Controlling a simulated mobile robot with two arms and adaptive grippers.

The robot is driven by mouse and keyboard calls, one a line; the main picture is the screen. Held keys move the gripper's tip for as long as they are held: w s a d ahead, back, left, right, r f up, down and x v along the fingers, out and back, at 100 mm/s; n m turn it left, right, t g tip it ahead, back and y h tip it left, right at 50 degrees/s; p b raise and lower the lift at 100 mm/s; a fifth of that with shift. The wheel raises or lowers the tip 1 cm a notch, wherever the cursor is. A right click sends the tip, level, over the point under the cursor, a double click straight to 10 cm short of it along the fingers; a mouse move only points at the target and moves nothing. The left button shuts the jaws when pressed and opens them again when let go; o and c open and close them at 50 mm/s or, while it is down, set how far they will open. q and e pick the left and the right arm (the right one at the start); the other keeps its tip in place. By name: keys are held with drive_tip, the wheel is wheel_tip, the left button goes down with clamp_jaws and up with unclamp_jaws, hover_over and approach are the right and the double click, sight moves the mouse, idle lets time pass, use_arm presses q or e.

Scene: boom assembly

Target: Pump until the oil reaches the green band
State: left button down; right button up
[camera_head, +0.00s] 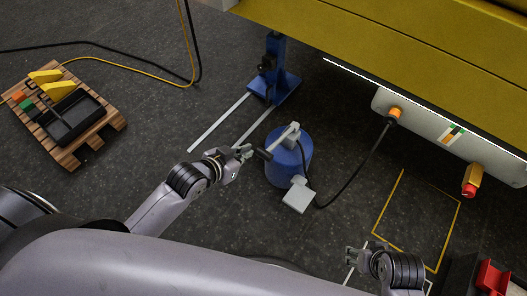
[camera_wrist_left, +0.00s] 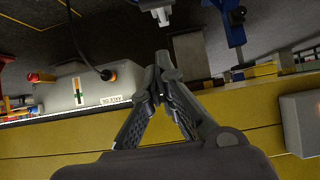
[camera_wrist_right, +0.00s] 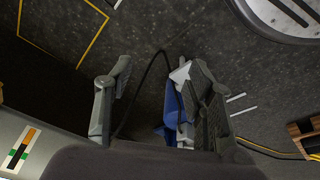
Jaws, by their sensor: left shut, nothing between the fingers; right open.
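The pump is a blue cylinder (camera_head: 288,168) standing on the dark floor, with a grey lever on top that ends in a black grip (camera_head: 263,154). My left gripper (camera_head: 246,152) is shut and empty just left of that grip; contact is unclear. In the left wrist view its fingertips (camera_wrist_left: 160,58) meet. The grey box (camera_head: 415,113) carries a gauge (camera_head: 452,134) with an orange length and green marks; it also shows in the right wrist view (camera_wrist_right: 21,150). The exact oil level is too small to read. My right gripper (camera_head: 364,252) is open and empty, low right of the pump.
A black hose runs from the pump to the box. A blue stand (camera_head: 275,82) is behind the pump. The yellow boom (camera_head: 400,40) spans the back. A wooden pallet (camera_head: 68,156) with parts lies left. A yellow floor outline (camera_head: 455,225) encloses bare floor at right.

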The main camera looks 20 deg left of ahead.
use_arm(q)
drive_tip(key=shift+w+f, duration=0.1)
use_arm(e)
drive_tip(key=shift+r, duration=0.1)
use_arm(q)
drive_tip(key=b, duration=0.4)
hover_over(263, 151)
drive_tip(key=s, duration=0.2)
wheel_tip(263, 151, down, 7)
use_arm(e)
drive_tip(key=v, duration=0.5)
use_arm(q)
drive_tip(key=shift+s+d+f+b, duration=0.1)
drive_tip(key=shift+d+f+b, duration=0.15)
drive_tip(key=shift+f, duration=0.2)
drive_tip(key=shift+d+f+b, duration=0.1)
drive_tip(key=shift+f+b, duration=0.15)
drive_tip(key=shift+f, duration=0.65)
use_arm(e)
drive_tip(key=w+a+r+t, duration=0.1)
drive_tip(key=w+r+t, duration=0.1)
drive_tip(key=w, duration=0.4)
drive_tip(key=shift+a+t+y, duration=0.35)
drive_tip(key=shift+t+y, duration=0.05)
drive_tip(key=shift+t, duration=0.5)
drive_tip(key=shift+w+f, duration=0.1)
